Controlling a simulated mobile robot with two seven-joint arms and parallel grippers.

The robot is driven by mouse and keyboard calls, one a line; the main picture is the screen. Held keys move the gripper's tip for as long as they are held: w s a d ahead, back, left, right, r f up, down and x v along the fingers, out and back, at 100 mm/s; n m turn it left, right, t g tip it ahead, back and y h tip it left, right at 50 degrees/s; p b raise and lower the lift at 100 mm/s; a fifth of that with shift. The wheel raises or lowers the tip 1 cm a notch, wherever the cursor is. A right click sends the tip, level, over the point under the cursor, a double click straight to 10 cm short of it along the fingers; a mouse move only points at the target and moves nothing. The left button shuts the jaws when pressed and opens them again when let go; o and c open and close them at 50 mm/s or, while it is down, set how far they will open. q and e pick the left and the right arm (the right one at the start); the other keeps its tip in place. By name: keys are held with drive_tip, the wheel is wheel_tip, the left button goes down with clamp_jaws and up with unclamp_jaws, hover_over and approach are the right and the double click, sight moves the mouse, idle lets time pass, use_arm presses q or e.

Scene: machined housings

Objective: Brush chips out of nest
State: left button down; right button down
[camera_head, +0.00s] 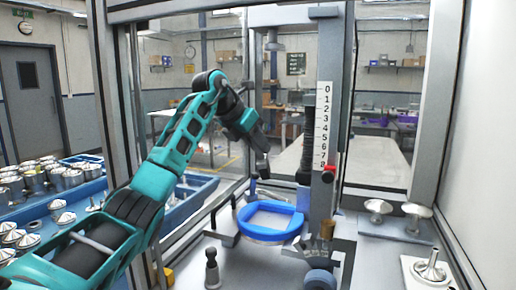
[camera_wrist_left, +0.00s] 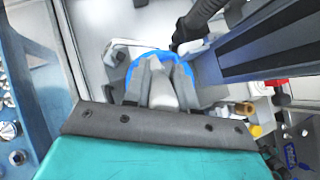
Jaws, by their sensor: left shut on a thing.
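The nest with its bright blue ring (camera_head: 270,231) sits on the machine bed; the ring's far arc also shows in the left wrist view (camera_wrist_left: 147,54). My left gripper (camera_head: 262,172) is above and just behind the ring, pointing down. In the left wrist view its fingers (camera_wrist_left: 160,82) are shut on a pale rounded thing (camera_wrist_left: 161,92), which seems to be the brush handle. The bristles are hidden, and I cannot make out chips in the nest. My right gripper is in neither view.
The column with a number scale (camera_head: 323,125) stands right of the nest. Metal mushroom-shaped parts (camera_head: 377,208) and a white plate with a spindle (camera_head: 417,272) are at the right. A blue tray (camera_head: 195,194) of metal parts is at the left. Frame posts enclose the machine.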

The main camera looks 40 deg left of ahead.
sight(258, 158)
use_arm(q)
drive_tip(key=shift+f, duration=2.35)
drive_tip(key=shift+w+d+r, duration=0.15)
drive_tip(key=shift+d+r, duration=0.15)
drive_tip(key=shift+r, duration=0.25)
drive_tip(key=shift+a, duration=0.25)
drive_tip(key=shift+s+f, duration=0.1)
drive_tip(key=shift+s, duration=0.1)
